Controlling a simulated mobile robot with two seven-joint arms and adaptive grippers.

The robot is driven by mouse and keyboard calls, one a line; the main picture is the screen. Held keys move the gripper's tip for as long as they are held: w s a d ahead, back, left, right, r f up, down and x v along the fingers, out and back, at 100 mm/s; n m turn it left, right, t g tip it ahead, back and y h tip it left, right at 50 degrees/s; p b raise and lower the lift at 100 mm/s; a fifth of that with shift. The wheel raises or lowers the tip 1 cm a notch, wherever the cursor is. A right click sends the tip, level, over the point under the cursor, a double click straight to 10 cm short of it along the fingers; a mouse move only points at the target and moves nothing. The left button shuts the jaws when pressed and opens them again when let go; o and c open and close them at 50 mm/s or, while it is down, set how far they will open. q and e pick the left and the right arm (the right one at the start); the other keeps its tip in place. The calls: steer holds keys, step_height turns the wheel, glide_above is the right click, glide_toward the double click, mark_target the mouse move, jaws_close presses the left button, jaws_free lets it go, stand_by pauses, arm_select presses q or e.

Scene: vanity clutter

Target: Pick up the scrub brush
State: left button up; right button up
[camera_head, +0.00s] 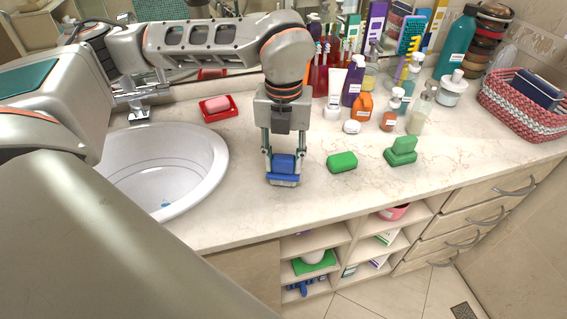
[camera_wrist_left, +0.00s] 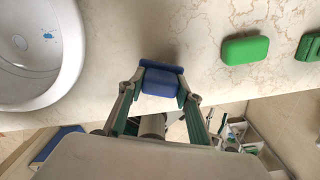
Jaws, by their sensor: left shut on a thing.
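The scrub brush (camera_head: 284,179) is blue with a pale underside edge. It is between the fingertips of my left gripper (camera_head: 283,160), near the front edge of the counter. My left gripper is shut on it, one finger on each side. In the left wrist view the blue brush (camera_wrist_left: 162,82) sits between both fingers of my left gripper (camera_wrist_left: 161,88). I cannot tell whether the brush touches the counter. My right gripper is not seen.
A white sink (camera_head: 160,168) is to the left. A green block (camera_head: 342,162) and a green brush-like item (camera_head: 401,151) lie to the right. Several bottles, including a purple one (camera_head: 353,84), stand behind. A woven basket (camera_head: 520,112) is at far right. Open shelves (camera_head: 318,247) lie below.

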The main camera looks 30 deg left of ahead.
arm_select(q)
step_height(320, 180, up, 19)
steer(key=shift+r, duration=0.15)
stand_by(0.4)
